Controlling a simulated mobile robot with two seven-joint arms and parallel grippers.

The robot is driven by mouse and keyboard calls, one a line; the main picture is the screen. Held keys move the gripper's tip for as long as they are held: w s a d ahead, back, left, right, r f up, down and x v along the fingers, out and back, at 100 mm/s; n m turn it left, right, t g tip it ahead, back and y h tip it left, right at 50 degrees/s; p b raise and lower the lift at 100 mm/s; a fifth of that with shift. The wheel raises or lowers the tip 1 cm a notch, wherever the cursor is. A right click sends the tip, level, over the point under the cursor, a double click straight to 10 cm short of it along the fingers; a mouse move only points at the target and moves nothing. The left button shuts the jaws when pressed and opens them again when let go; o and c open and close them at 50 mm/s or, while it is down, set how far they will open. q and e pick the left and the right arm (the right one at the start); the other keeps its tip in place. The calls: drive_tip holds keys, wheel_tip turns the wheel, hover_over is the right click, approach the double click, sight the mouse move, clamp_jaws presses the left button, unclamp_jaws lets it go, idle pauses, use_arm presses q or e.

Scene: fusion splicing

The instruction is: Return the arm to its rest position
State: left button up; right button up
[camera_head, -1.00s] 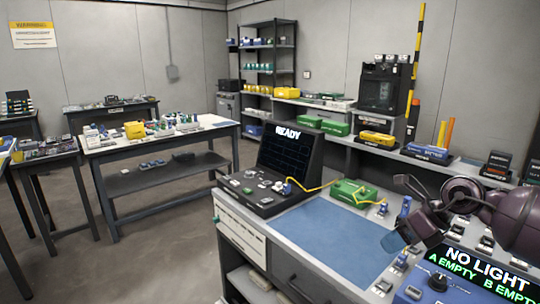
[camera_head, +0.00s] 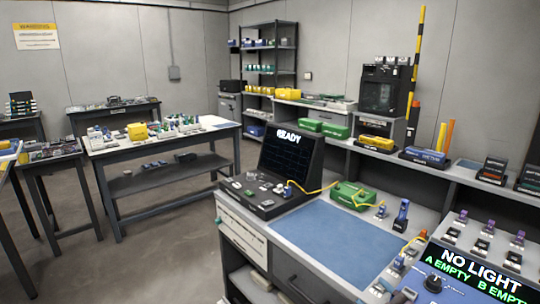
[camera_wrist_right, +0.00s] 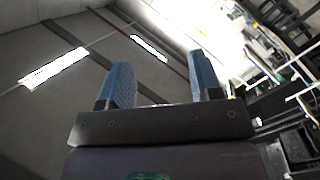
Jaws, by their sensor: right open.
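My right gripper (camera_wrist_right: 160,62) shows in the right wrist view. Its two blue-grey padded fingers stand wide apart with nothing between them. Behind them that view shows the ceiling with bright light strips, tilted, and part of the room at the right. In the head view my right arm and gripper do not show. My left gripper is in neither view.
A grey workbench holds a blue mat (camera_head: 325,238), a black console reading READY (camera_head: 287,160), a green box (camera_head: 352,194) with a yellow cable, and a panel reading NO LIGHT (camera_head: 475,272). The mat is clear. Another table (camera_head: 110,149) stands at the left.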

drive_tip(key=s+d+f+m+g+h, duration=0.1)
drive_tip(key=s+f+m+g, duration=0.1)
drive_tip(key=s+f, duration=0.4)
drive_tip(key=s+d+f+m+g+h+p, duration=0.1)
drive_tip(key=s+f+m, duration=0.4)
drive_tip(key=s, duration=0.6)
drive_tip(key=s+d+f+m+g+h, duration=0.2)
drive_tip(key=s+f+m+h, duration=0.1)
drive_tip(key=s+f, duration=0.4)
drive_tip(key=shift+s+d+m+g+p, duration=0.3)
drive_tip(key=shift+s+g, duration=0.1)
drive_tip(key=shift+s, duration=0.75)
